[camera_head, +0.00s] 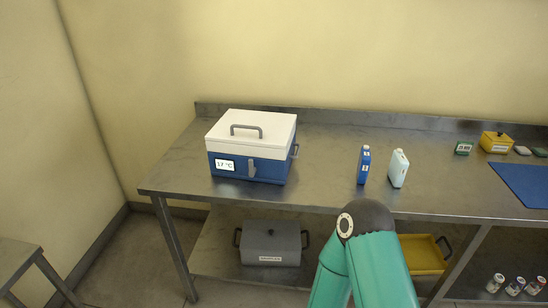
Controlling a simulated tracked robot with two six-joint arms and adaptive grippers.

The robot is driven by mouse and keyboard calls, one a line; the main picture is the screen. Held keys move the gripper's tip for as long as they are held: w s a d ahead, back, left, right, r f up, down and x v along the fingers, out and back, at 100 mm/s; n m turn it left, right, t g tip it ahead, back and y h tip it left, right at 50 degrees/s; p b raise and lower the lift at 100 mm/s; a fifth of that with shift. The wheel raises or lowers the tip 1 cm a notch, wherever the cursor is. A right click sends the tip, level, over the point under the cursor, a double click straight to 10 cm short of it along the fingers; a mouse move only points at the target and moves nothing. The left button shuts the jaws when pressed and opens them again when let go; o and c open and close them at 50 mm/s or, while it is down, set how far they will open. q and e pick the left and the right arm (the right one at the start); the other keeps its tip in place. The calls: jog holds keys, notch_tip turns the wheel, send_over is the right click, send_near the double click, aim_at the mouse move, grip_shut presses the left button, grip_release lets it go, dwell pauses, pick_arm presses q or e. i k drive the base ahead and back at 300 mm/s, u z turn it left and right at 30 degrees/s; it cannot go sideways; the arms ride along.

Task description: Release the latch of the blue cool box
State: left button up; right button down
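The blue cool box (270,173) stands on the left part of the steel bench. Its white lid (252,137) is closed and has a grey handle on top. A small grey latch (252,168) sits on the front face, right of a display reading 17 °C. I cannot tell from here whether the latch is fastened. A green arm of mine with a dark joint reaches up from the bottom, right of the box and apart from it. Neither gripper is in view.
A blue bottle (364,165) and a pale bottle (398,169) stand on the steel bench (325,165) right of the box. A yellow box (495,142) and blue mat (525,183) lie farther right. A grey box (270,243) and yellow tray (424,254) are on the lower shelf.

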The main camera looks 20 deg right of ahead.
aim_at(252, 170)
jog(key=u, duration=0.05)
jog(key=i, duration=1)
jog(key=z, duration=0.1)
